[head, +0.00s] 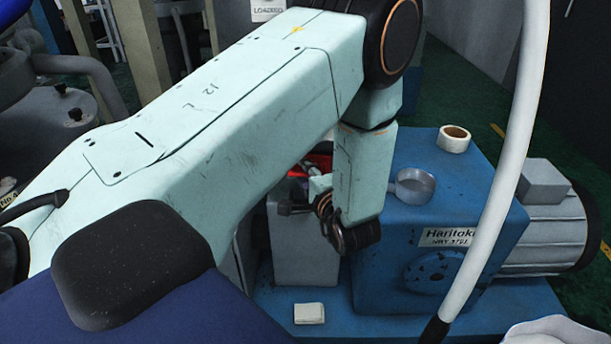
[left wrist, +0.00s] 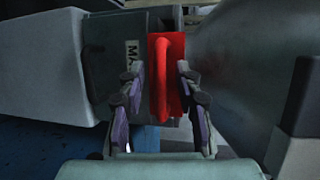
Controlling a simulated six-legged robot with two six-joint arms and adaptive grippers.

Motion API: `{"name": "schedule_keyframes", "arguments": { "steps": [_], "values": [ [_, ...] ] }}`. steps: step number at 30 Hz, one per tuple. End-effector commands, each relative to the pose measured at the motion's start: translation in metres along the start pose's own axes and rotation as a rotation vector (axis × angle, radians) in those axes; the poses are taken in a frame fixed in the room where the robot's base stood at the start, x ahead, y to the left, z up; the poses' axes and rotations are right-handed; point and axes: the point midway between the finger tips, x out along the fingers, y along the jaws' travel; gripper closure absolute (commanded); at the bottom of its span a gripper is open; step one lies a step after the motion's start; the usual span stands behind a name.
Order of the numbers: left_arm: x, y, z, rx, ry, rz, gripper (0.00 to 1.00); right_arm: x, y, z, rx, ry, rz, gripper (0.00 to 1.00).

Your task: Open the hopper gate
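A red handle (left wrist: 163,75), a raised bar on a flat red plate, stands upright in the middle of the left wrist view. I take it to be the hopper gate's handle. A bit of red (head: 321,161) also shows in the head view, mostly hidden behind my left arm. My left gripper (left wrist: 161,90) is open, with one finger on each side of the handle. A gap shows on the left side; whether the right finger touches cannot be told. In the head view the left gripper (head: 304,178) is largely hidden by my arm. My right gripper is not in view.
A blue machine housing (head: 390,270) with a grey motor (head: 545,232) stands at the right. A tape roll (head: 454,139) and a metal cup (head: 414,187) sit on top. A small white block (head: 309,313) lies on the blue base. A white hose (head: 500,190) hangs in front.

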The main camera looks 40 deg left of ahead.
Motion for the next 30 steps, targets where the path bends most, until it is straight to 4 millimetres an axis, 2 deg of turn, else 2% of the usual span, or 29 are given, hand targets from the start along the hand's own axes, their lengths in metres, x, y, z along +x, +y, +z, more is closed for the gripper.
{"name": "schedule_keyframes", "arguments": {
  "steps": [2, 14, 30],
  "values": [
    [-0.0002, -0.0001, 0.0000, 0.000, 0.000, 0.000, 0.67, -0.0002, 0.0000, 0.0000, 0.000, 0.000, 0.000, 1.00],
    [-0.0003, 0.0001, 0.0002, 0.000, 0.000, 0.000, 1.00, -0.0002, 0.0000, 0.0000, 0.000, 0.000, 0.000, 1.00],
    [-0.0001, 0.0001, 0.0010, -0.001, -0.003, 0.000, 1.00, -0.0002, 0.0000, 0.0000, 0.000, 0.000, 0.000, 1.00]
  ]
}}
